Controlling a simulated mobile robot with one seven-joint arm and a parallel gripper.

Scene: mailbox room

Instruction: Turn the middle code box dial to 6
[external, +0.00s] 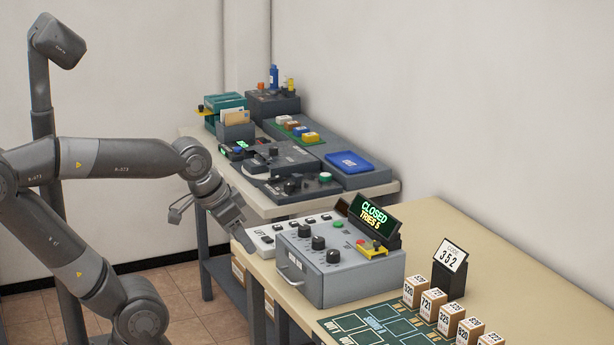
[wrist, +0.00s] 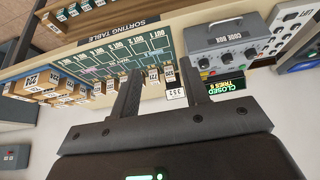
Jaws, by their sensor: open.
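The grey code box (external: 335,281) sits on the near table, with three black dials in a diagonal row on its top. The middle dial (external: 318,242) lies between the other two; its number setting is too small to read. In the wrist view the code box (wrist: 225,38) is at the upper right, with its middle dial (wrist: 222,57) visible. My gripper (external: 243,240) is left of the code box, apart from the dials. In the wrist view my gripper (wrist: 159,68) has its fingers spread, with nothing held between them.
A display (external: 374,212) reading CLOSED and a tries count stands behind the box. A card (external: 451,256) shows 352. A white switch panel (external: 280,236) lies left of the box. Numbered parcels (external: 433,303) and a green sorting mat (external: 375,325) are at right.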

